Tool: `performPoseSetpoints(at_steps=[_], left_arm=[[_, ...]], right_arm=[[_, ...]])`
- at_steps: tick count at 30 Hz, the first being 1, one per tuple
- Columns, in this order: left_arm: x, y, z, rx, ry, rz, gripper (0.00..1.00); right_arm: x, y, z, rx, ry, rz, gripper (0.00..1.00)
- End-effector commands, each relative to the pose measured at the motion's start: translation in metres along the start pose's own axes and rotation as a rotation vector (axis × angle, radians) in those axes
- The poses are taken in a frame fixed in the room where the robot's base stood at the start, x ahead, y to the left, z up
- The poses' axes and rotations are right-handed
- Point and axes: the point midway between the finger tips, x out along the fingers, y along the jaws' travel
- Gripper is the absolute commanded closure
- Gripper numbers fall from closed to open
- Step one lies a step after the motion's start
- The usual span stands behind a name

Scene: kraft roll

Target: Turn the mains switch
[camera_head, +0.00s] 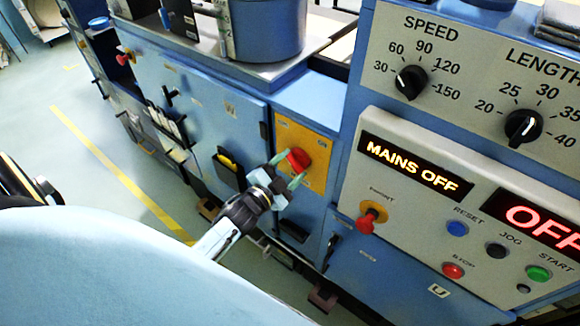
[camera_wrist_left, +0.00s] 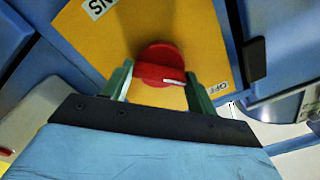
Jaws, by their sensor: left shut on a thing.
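The mains switch is a red rotary knob (camera_head: 298,160) on a yellow plate (camera_head: 317,172) on the blue machine. In the left wrist view the red knob (camera_wrist_left: 160,64) sits on the yellow plate (camera_wrist_left: 90,45), between my green fingers. My left gripper (camera_head: 288,168) is shut on the knob, one finger on each side. It also shows in the left wrist view (camera_wrist_left: 158,82). A white mark on the knob points to the right there, and the plate's OFF label shows below right. A display (camera_head: 415,166) reads MAINS OFF. My right gripper is not in view.
The control panel (camera_head: 400,235) stands right of the switch, with a red emergency knob (camera_head: 370,218), a blue reset button (camera_head: 457,228) and a green start button (camera_head: 538,273). A black pocket (camera_head: 228,168) hangs on the blue cabinet left of my gripper.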

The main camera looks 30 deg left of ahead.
Motion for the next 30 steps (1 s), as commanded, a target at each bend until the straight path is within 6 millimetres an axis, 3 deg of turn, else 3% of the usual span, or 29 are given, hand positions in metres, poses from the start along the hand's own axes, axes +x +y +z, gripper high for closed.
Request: performPoseSetpoints(at_steps=[1,6,17,22,30], left_arm=[[0.0,0.0,0.001,-0.007,-0.002,-0.001,0.39],[0.0,0.0,0.0,-0.004,-0.001,0.0,0.2],[-0.006,0.001,0.001,-0.002,-0.001,0.0,0.2],[-0.032,0.001,0.001,-0.002,-0.003,0.002,0.2],[-0.091,0.002,0.002,-0.004,-0.003,0.002,0.2]], right_arm=[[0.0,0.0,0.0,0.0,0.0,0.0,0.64],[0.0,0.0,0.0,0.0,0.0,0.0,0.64],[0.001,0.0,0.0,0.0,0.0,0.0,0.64],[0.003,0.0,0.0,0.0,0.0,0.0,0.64],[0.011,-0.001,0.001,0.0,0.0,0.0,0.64]])
